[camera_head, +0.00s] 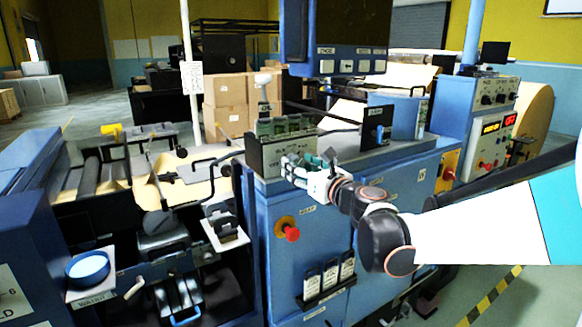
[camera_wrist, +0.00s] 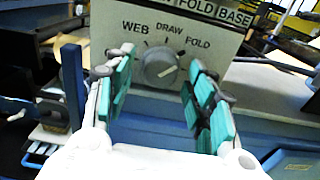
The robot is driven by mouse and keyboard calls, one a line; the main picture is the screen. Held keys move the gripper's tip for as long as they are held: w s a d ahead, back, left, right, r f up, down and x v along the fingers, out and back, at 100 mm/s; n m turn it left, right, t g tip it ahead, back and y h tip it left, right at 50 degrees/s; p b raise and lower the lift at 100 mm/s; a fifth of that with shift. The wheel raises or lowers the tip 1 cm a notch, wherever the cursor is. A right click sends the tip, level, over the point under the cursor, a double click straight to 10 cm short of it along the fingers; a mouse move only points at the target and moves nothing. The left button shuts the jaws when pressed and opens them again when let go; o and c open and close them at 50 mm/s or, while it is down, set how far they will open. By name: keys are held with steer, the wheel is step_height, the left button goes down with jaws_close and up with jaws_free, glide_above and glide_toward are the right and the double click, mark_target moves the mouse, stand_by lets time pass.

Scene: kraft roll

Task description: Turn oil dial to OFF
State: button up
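My gripper (camera_head: 308,168) is at the front of a cream panel box (camera_head: 272,160) on the blue machine. In the wrist view its two green-padded fingers (camera_wrist: 158,95) are apart with nothing held between them. A round grey dial (camera_wrist: 159,67) on the panel shows in the gap between the fingers. It is labelled WEB, DRAW and FOLD; its light mark seems to lean towards FOLD. Whether the fingers touch it I cannot tell. In the head view a small sign (camera_head: 264,108) above the panel seems to read OIL; no OFF marking is legible.
A red button (camera_head: 291,233) on a yellow plate is on the blue cabinet front below my gripper. A blue-rimmed round dish (camera_head: 88,268) sits at lower left. A control cabinet (camera_head: 487,125) with red and yellow displays stands at right. A dark screen (camera_head: 345,30) hangs above.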

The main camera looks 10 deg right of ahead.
steer(key=c, duration=0.9)
steer(key=shift+n, duration=0.3)
steer(key=n+p, duration=0.1)
steer(key=n, duration=0.5)
steer(key=shift+p, duration=0.35)
steer(key=n+p, duration=0.1)
steer(key=n, duration=0.5)
steer(key=shift+d+n, duration=0.1)
steer(key=shift+n, duration=0.2)
steer(key=n, duration=0.3)
steer(key=shift+r+n, duration=0.1)
steer(key=shift+n, duration=0.2)
steer(key=n, duration=0.3)
steer(key=shift+n+p, duration=0.3)
steer(key=shift+p, duration=0.05)
steer(key=n, duration=0.6)
steer(key=shift+n, duration=0.4)
steer(key=shift+c, duration=0.2)
